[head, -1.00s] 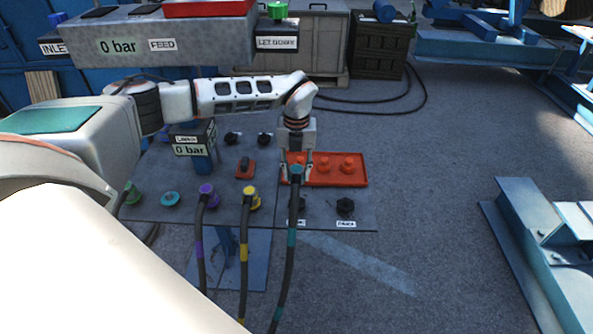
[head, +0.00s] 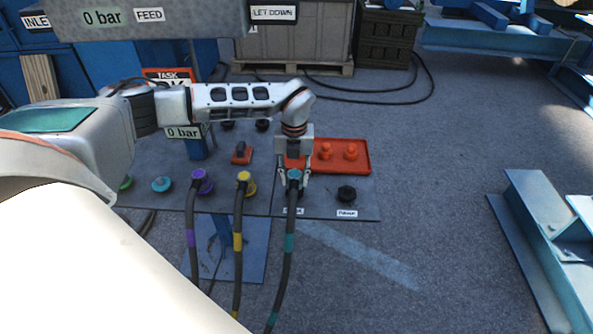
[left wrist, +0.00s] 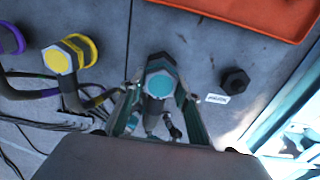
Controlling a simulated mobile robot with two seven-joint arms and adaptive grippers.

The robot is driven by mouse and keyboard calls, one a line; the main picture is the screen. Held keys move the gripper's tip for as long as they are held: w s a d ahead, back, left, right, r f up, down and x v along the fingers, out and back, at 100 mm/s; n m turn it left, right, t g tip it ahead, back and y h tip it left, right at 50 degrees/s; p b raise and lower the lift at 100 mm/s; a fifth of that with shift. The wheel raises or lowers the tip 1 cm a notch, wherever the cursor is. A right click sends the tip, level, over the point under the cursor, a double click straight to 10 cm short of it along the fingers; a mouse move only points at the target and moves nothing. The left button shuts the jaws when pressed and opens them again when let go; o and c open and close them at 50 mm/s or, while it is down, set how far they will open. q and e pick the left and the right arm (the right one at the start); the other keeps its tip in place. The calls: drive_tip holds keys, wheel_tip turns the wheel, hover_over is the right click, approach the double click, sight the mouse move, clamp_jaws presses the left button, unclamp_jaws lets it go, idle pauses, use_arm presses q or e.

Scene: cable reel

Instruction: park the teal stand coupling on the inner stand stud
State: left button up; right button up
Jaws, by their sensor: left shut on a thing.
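My left gripper (head: 293,182) is shut on the teal coupling (head: 294,175), which has a dark hose with a teal band hanging toward the viewer. In the left wrist view the teal coupling (left wrist: 159,82) sits between the two fingers. The gripper is over the left of the two stud places on the grey panel's front right. The stud there is mostly hidden behind the coupling and fingers, so I cannot tell whether they touch. The other black stud (head: 346,194) stands bare to the right, and also shows in the left wrist view (left wrist: 235,81). My right gripper is not in view.
A red tray (head: 364,163) with orange plugs lies just behind the gripper. Purple (head: 201,181) and yellow (head: 246,183) couplings with hoses stand to the left. A teal disc-shaped fitting (head: 161,184) is farther left. Floor to the right is open up to a blue steel frame (head: 535,215).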

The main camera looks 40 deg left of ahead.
use_arm(q)
drive_tip(key=shift+f, duration=0.25)
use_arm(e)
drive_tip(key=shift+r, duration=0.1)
use_arm(q)
drive_tip(key=shift+p, duration=0.35)
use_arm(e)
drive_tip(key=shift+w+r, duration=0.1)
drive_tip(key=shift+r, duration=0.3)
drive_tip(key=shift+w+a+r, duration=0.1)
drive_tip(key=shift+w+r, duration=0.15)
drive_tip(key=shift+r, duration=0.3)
use_arm(q)
drive_tip(key=shift+f, duration=0.45)
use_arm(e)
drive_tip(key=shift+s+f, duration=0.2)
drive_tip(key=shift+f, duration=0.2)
use_arm(q)
drive_tip(key=o, duration=1.3)
drive_tip(key=shift+f, duration=0.1)
wheel_tip(320, 180, up, 12)
drive_tip(key=shift+r, duration=0.1)
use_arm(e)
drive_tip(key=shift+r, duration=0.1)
